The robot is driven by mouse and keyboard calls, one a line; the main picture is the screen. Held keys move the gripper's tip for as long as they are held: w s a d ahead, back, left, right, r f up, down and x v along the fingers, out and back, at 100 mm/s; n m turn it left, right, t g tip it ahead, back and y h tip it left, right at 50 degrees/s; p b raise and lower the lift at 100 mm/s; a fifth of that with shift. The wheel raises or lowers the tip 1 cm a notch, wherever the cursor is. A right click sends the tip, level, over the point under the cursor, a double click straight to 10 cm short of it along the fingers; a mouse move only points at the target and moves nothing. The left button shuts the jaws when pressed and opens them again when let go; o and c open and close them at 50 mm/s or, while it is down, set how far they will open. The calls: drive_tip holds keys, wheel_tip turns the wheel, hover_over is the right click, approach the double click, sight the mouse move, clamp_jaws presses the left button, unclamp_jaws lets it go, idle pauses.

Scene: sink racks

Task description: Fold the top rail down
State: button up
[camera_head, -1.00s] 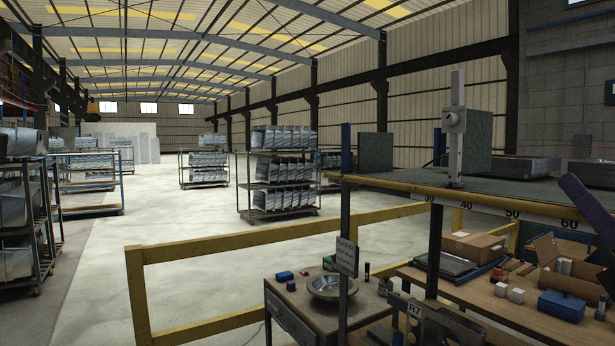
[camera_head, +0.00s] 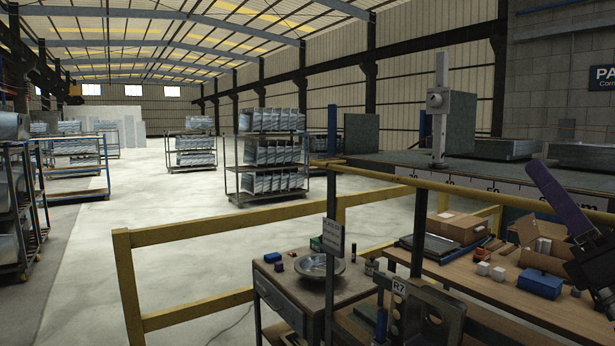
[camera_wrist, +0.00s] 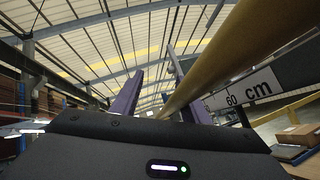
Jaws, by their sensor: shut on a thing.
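The top rail (camera_head: 470,188) is a long yellow bar running across the right half of the head view, on dark uprights, in front of a shelf edge. In the wrist view the rail (camera_wrist: 218,62) runs diagonally from the top right down to between the fingers. My gripper (camera_wrist: 158,100) has two purple fingers and is shut on the rail. In the head view one purple finger (camera_head: 558,198) crosses the rail near the right edge, and the dark gripper body is cut off by the frame. The exact contact is partly hidden.
A scale strip (camera_head: 520,195) lies behind the rail on the shelf edge. A workbench (camera_head: 490,290) with boxes stands below right, and a small table (camera_head: 275,275) with a metal dish is beside it. A yellow guard fence (camera_head: 180,235) stands left; open floor lies beyond.

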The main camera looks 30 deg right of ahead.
idle(0.4)
drive_tip(key=shift+v, duration=0.8)
drive_tip(key=v, duration=1.2)
drive_tip(key=shift+s+f, duration=0.1)
drive_tip(key=shift+f, duration=0.05)
